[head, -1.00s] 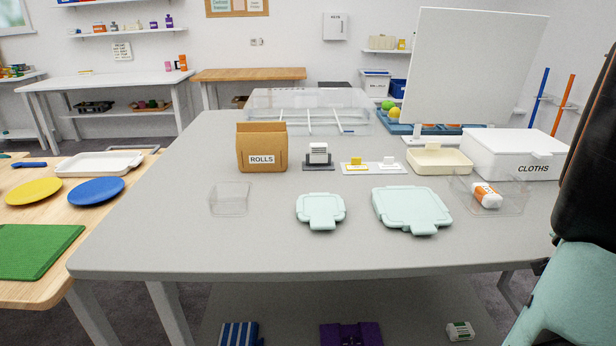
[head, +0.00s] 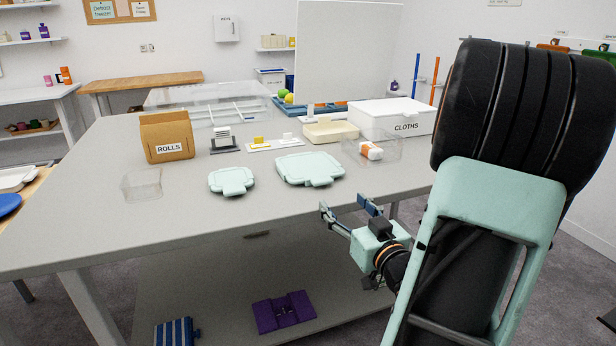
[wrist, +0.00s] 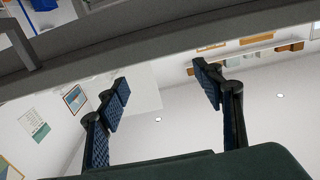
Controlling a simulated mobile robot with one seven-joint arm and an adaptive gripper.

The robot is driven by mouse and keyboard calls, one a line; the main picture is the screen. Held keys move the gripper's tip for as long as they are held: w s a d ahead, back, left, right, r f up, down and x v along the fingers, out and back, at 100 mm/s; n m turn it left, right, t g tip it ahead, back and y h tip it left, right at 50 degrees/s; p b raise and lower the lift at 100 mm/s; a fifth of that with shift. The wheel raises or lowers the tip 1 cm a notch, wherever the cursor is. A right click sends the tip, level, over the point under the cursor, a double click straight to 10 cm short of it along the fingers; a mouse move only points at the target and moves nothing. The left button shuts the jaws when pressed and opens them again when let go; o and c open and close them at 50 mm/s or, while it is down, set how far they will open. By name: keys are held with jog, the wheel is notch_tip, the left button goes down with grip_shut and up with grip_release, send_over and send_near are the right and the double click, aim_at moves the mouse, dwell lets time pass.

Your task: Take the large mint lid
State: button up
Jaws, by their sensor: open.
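The large mint lid (head: 310,168) lies flat on the grey table, right of a smaller mint lid (head: 231,181). Both have a tab on the front side. My gripper (head: 346,207) is open and empty, just off the table's front edge, to the right of and nearer than the large lid and apart from it. In the wrist view my gripper (wrist: 163,88) shows two spread blue-padded fingers with nothing between them. Neither lid shows in the wrist view.
A clear tub (head: 142,185) stands left of the lids. A clear tray (head: 388,150) with an orange-and-white roll stands behind right, beside the white CLOTHS box (head: 393,119). A ROLLS bag (head: 166,137) stands behind left. A purple item (head: 284,312) lies on the lower shelf.

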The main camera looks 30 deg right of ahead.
aim_at(324, 182)
jog(key=x, duration=0.5)
jog(key=shift+w+b, duration=0.15)
jog(key=shift+b, duration=0.25)
jog(key=shift+a+r+b+x, duration=0.1)
jog(key=shift+b+x, duration=0.25)
jog(key=shift+x, duration=1)
jog(key=shift+a+r+b+x, duration=0.15)
jog(key=shift+b+x, duration=0.2)
jog(key=shift+x, duration=1.05)
jog(key=shift+c, duration=0.3)
jog(key=c, duration=1.2)
